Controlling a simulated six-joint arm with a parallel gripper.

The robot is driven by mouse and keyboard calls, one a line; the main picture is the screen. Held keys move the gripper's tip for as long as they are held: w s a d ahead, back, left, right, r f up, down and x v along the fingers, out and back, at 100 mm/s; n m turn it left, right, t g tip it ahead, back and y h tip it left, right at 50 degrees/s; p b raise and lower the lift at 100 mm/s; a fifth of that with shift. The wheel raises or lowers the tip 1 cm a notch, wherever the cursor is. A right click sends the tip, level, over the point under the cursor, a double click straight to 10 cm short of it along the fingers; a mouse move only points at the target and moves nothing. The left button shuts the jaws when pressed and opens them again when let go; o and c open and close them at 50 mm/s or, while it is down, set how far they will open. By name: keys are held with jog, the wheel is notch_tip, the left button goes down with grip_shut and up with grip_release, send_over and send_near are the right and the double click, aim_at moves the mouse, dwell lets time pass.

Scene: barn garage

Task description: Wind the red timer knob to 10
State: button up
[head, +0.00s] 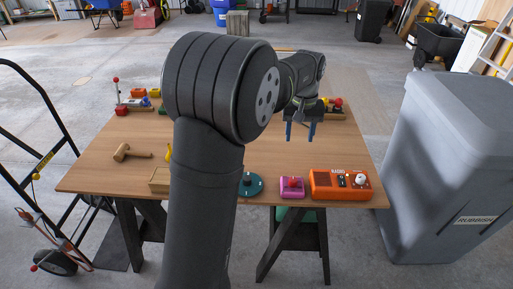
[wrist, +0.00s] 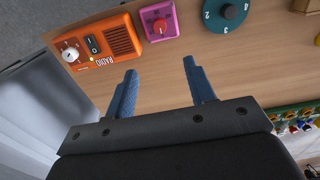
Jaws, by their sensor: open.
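A pink box (head: 285,193) with a red knob (head: 293,183) sits near the front edge of the wooden table, between a teal dial (head: 257,191) and an orange radio (head: 325,178). In the wrist view, the pink box (wrist: 172,33) is at the top middle and its red knob (wrist: 160,25) faces the camera. Any marks around that knob are too small to read. My gripper (head: 300,134) is open and empty above the table, behind the pink box in the head view. In the wrist view, its blue fingers (wrist: 160,68) point toward the box, apart from it.
The radio (wrist: 124,38) has a white knob and a switch; the teal dial (wrist: 211,24) has a dark knob. A mallet (head: 130,154) and wooden block (head: 158,184) lie left. Colored items line the table's back. A grey bin (head: 440,150) stands right.

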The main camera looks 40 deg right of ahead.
aim_at(293, 179)
notch_tip(293, 179, down, 19)
jog(key=n, duration=0.6)
jog(key=shift+w+n, duration=0.1)
jog(key=shift+n, duration=0.2)
jog(key=c, duration=1)
jog(key=m, duration=1.1)
jog(key=shift+d+m, duration=0.1)
jog(key=shift+m, duration=0.3)
